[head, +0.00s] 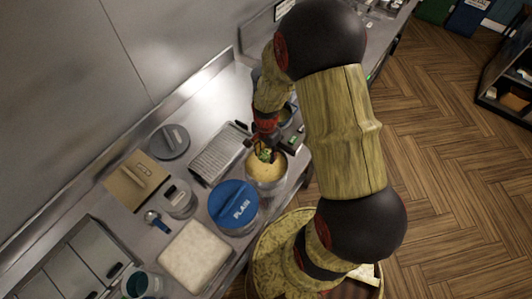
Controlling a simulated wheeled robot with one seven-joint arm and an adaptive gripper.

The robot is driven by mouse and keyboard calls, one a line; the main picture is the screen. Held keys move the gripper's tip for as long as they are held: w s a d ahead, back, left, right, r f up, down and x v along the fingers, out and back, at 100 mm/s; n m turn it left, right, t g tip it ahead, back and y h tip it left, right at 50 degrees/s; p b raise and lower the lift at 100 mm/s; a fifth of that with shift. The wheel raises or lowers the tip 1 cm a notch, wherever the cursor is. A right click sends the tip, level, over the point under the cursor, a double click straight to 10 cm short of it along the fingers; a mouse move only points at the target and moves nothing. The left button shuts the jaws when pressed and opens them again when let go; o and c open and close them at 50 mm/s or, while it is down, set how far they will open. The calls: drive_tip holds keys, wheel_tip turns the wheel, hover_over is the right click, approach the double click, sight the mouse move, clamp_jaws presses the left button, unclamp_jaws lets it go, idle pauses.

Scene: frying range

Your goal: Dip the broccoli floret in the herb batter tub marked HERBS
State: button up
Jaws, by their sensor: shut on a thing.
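My gripper (262,143) points down over an open round tub of pale yellow batter (268,175). It is shut on a small green broccoli floret (265,155), which sits at its tips. The floret shows against the batter; whether it touches the batter or hangs just above it, I cannot tell. No marking on this tub can be read. The word HERBS is not legible anywhere in view.
A blue lid marked PLAIN (233,203) covers a tub in front of the batter. The wall runs behind.

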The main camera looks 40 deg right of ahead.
sight(266, 155)
drive_tip(key=shift+r+p, duration=1)
drive_tip(key=shift+r, duration=0.55)
